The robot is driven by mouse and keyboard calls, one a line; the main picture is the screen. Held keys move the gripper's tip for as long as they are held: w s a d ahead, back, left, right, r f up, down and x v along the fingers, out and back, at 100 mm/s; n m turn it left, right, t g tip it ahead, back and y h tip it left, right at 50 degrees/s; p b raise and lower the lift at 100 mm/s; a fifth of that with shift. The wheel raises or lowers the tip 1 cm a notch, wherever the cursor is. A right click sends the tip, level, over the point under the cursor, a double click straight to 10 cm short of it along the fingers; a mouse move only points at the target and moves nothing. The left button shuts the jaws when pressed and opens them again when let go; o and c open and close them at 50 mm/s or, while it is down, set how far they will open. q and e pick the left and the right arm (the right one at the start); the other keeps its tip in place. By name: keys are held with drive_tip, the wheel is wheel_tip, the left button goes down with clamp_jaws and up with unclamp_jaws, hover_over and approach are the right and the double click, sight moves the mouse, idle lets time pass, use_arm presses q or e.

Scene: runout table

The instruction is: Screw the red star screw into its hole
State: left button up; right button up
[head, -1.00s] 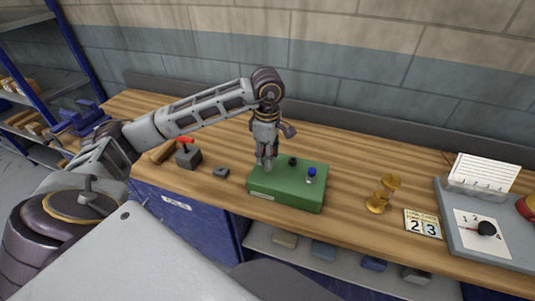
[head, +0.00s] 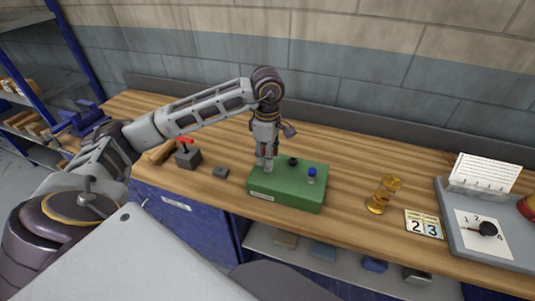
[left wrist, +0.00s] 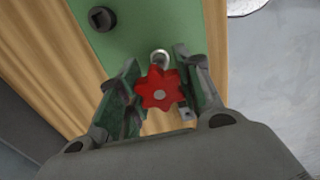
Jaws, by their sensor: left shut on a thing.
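The red star screw (left wrist: 158,90) shows in the left wrist view, its star head between the two fingers. My left gripper (head: 264,164) is shut on it, pointing down at the left end of the green block (head: 286,196). In the head view the fingers hide the screw. A round pale metal part (left wrist: 160,57) shows just beyond the star head in the left wrist view; I cannot tell whether it is the hole's rim or part of the screw. How deep the screw sits is hidden. My right gripper is not in view.
On the block stand a blue-topped knob (head: 312,174) and a black fitting (head: 293,161). Left of the block are a small dark piece (head: 221,172) and a grey box with a red lever (head: 188,157). A brass object (head: 382,196) stands to the right, with bare table between.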

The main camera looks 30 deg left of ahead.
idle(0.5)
use_arm(q)
drive_tip(key=shift+f+b, duration=0.1)
drive_tip(key=shift+b, duration=0.25)
drive_tip(key=shift+f+b, duration=0.65)
drive_tip(key=shift+f, duration=0.05)
idle(0.4)
drive_tip(key=shift+f+b, duration=0.3)
drive_tip(key=shift+f, duration=0.25)
drive_tip(key=shift+f+b, duration=0.15)
drive_tip(key=shift+b, duration=0.2)
